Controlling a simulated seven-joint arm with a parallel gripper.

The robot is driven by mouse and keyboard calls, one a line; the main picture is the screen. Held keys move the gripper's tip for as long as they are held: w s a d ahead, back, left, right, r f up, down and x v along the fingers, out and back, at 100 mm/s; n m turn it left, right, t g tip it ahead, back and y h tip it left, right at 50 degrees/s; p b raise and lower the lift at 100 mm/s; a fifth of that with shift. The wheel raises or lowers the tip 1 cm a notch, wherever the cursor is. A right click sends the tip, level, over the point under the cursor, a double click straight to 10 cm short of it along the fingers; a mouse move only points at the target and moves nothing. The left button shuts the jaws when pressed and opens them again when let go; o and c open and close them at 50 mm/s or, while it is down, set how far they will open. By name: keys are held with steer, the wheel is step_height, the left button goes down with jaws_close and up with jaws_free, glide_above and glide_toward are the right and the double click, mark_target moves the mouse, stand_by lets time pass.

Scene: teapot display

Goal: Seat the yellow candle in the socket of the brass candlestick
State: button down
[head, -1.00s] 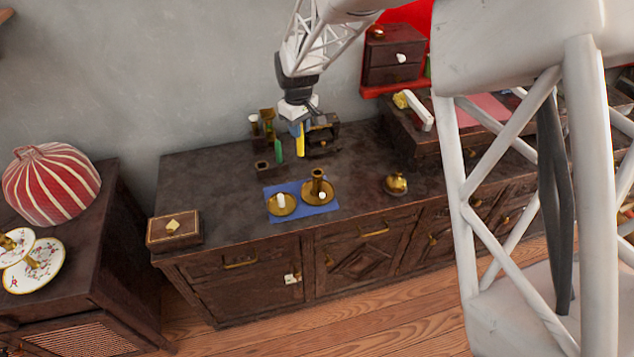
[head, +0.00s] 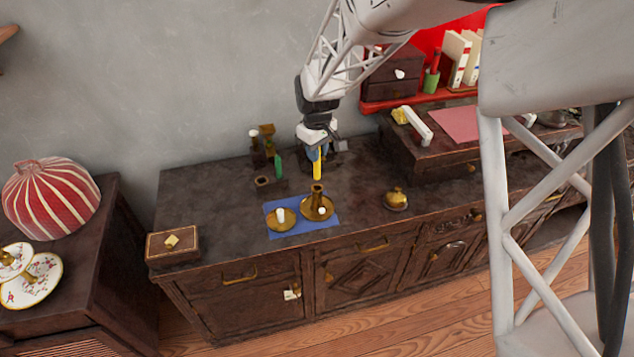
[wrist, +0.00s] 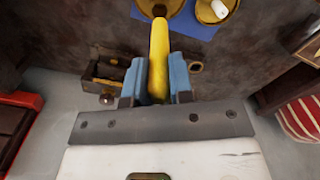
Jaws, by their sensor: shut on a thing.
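My gripper (head: 314,154) is shut on the yellow candle (head: 317,170), which hangs roughly upright in the head view. In the wrist view the candle (wrist: 159,55) lies between the two blue fingers of my gripper (wrist: 160,78). The brass candlestick (head: 317,193) stands on a blue mat (head: 272,204), with its upright socket tube on a round dish. The candle's lower end shows just above the socket in the head view, apart from it. In the wrist view the candle's far end overlaps the candlestick dish (wrist: 145,8), hiding the socket.
Left of the candlestick, a brass dish (head: 273,226) holds a short white candle (head: 281,214). A green candle (head: 278,166) stands behind, near a small dark holder (head: 263,182). A brass pot (head: 396,200) sits to the right. A wooden box (head: 172,247) is at the cabinet's left end.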

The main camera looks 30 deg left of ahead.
mark_target(317, 174)
steer(key=shift+f, duration=2.4)
steer(key=shift+f, duration=1.85)
steer(key=shift+f, duration=0.15)
steer(key=c, duration=1)
jaws_free()
step_height(317, 174, up, 12)
steer(key=shift+r, duration=0.15)
